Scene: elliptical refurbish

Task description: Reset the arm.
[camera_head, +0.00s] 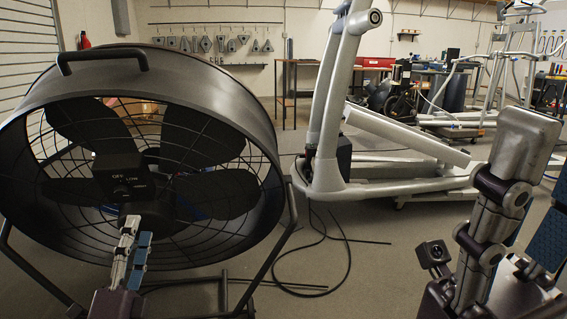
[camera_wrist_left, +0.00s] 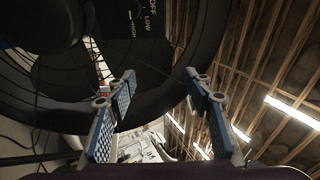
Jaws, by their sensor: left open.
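My left gripper (camera_head: 137,235) is in front of the lower part of a large black drum fan (camera_head: 205,85) in the head view. In the left wrist view, my left gripper (camera_wrist_left: 162,85) is open, its two blue-padded fingers spread with nothing held between them. Part of my right gripper (camera_head: 520,185) shows large at the right edge, partly cut off.
A grey elliptical machine (camera_head: 370,190) stands to the right of the fan. A black cable (camera_head: 347,262) lies looped on the floor between the fan and my right arm. Workbenches and another exercise machine (camera_head: 490,85) stand at the back.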

